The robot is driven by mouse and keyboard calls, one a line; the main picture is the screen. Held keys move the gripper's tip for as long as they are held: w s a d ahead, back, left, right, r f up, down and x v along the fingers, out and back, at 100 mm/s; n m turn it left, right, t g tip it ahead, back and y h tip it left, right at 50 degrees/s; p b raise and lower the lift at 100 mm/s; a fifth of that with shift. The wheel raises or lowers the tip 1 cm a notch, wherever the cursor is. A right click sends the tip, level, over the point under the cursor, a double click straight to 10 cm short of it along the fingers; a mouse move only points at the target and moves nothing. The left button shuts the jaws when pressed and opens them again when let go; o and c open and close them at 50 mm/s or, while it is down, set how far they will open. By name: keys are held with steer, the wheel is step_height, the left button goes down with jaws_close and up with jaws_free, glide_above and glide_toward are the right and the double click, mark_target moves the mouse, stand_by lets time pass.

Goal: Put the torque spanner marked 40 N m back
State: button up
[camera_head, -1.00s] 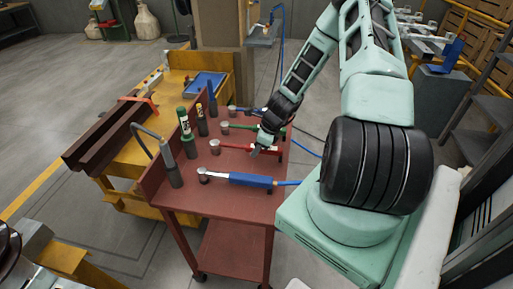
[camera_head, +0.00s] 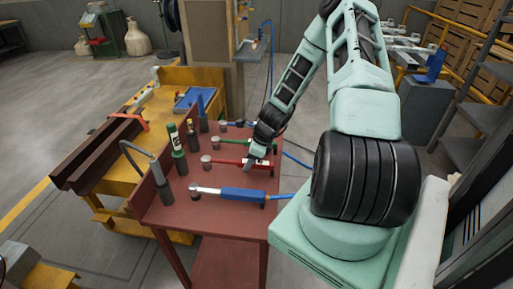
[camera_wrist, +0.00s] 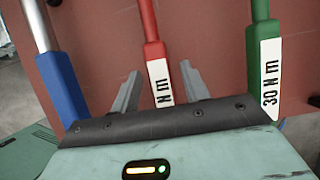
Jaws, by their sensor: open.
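Three spanners lie side by side on a red-brown trolley top (camera_head: 228,219). The red spanner (camera_head: 232,162) is in the middle; it also shows in the wrist view (camera_wrist: 151,28). Its white label shows "N m", with the number hidden behind my gripper. The green spanner (camera_head: 233,142) is marked 30 N m in the wrist view (camera_wrist: 265,50). The blue-handled spanner (camera_head: 240,194) is nearest in the head view; no mark on it is readable. My gripper (camera_wrist: 160,88) is open, with its fingers on either side of the red handle. I cannot tell whether they touch it.
Dark and green upright bottles or tools (camera_head: 177,150) stand along the trolley's left edge, with a bent-necked one (camera_head: 160,178). Blue hoses (camera_head: 297,160) run off at the right. A yellow bench (camera_head: 150,105) stands behind left. The front of the trolley top is clear.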

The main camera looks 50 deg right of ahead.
steer(key=v, duration=1.1)
steer(key=a+r+n+g, duration=0.2)
steer(key=a+r+n, duration=0.2)
steer(key=a+n, duration=0.75)
steer(key=a+r+n+g, duration=0.1)
steer(key=a+r+n, duration=0.5)
steer(key=a, duration=1)
steer(key=s+a+r+n+h, duration=0.1)
steer(key=s+a+r+n, duration=0.1)
steer(key=s+a+n, duration=0.4)
steer(key=s+a+r+n+g, duration=0.1)
steer(key=s+a+r+n, duration=0.2)
steer(key=s+a+n, duration=0.4)
steer(key=s+n, duration=0.3)
steer(key=n, duration=0.4)
steer(key=shift+s+a+r+h+b, duration=0.2)
steer(key=shift+s+a+h+b, duration=0.1)
steer(key=shift+s+h+b, duration=0.1)
steer(key=shift+w, duration=0.1)
